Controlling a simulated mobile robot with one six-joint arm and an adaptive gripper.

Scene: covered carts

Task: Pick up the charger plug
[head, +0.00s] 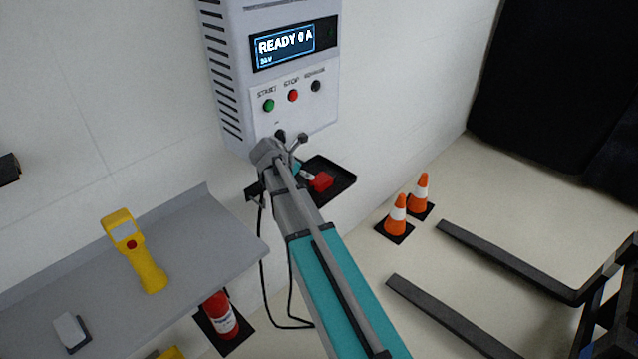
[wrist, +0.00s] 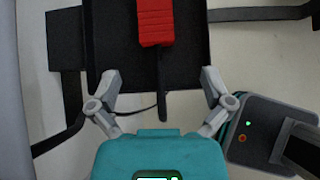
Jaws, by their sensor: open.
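The charger plug (head: 320,181) is a red block lying on a small black tray (head: 343,183) below the wall charger. In the wrist view, the red plug (wrist: 156,22) is at the top centre, on the black tray (wrist: 108,40), with a thin black part pointing down from it toward me. My gripper (wrist: 160,76) is open, its two grey fingers spread on either side of that black part and short of the red block. In the head view, my arm hides most of the gripper (head: 309,175) and part of the tray.
The wall charger (head: 290,60) with a lit display stands right above the tray. A black cable (head: 264,270) hangs below it. A grey shelf (head: 195,235) with a yellow handheld device (head: 138,250) is at left. Orange cones (head: 397,215) and dark forks (head: 450,315) are at right.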

